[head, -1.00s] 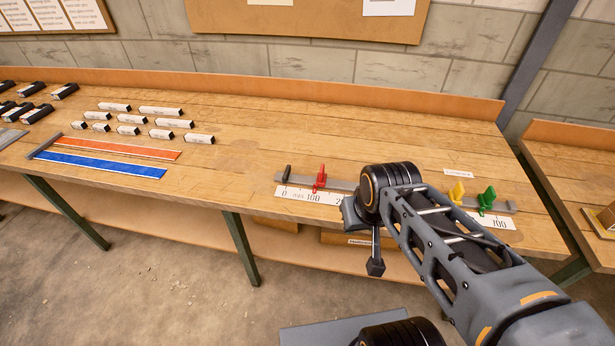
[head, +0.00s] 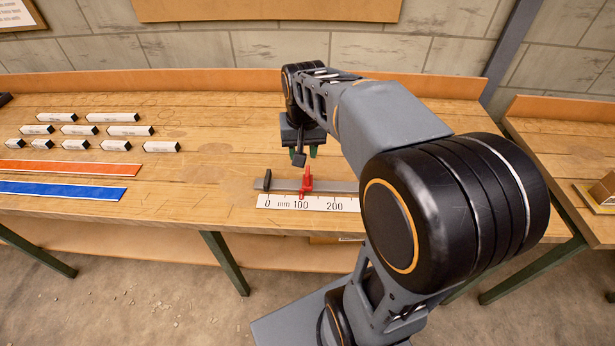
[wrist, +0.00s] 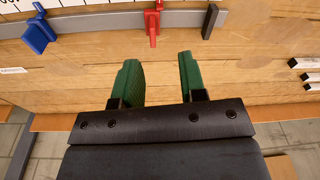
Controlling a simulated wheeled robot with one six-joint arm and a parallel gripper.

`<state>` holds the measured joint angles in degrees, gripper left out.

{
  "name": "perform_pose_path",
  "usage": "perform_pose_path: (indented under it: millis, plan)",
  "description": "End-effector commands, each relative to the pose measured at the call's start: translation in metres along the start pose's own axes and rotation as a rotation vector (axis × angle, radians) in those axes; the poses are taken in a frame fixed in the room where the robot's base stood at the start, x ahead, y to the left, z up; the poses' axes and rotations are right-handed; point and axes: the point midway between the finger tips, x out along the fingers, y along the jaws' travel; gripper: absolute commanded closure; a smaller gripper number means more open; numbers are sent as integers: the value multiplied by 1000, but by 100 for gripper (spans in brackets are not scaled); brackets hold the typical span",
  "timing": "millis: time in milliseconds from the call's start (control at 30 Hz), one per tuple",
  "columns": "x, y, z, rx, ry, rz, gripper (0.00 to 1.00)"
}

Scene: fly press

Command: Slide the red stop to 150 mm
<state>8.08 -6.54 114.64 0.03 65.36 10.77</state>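The red stop (head: 307,181) sits on the grey rail (head: 335,186). Its lower tip is close to the 100 mark of the white scale (head: 318,203). In the wrist view the red stop (wrist: 152,22) stands beyond my fingertips, between the blue stop (wrist: 39,34) and the dark end block (wrist: 210,21). My gripper (head: 302,154) is just behind the rail, above the bench. In the wrist view my gripper (wrist: 158,62) is open and empty, its green fingers apart and not touching the red stop. My arm hides the right part of the rail in the head view.
The wooden bench (head: 215,130) is clear around the rail's left end. Several white labelled blocks (head: 107,117) and the red strip (head: 60,168) and blue strip (head: 65,190) lie to the left. A back board (head: 180,78) edges the bench.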

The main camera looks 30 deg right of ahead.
Motion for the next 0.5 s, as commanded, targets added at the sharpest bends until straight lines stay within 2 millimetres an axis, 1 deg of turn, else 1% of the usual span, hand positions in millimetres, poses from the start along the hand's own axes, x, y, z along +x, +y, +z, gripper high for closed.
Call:
perform_pose_path:
  millis: [33,100,200,333,467,500]
  plan:
    - [11,4,-15,39,-27,7,62]
    - [18,9,-32,86,-56,15,62]
    - [25,16,-48,138,-86,25,62]
    - [36,22,-59,175,-108,31,62]
    - [52,24,-60,186,-115,33,62]
    - [59,24,-59,186,-115,33,62]
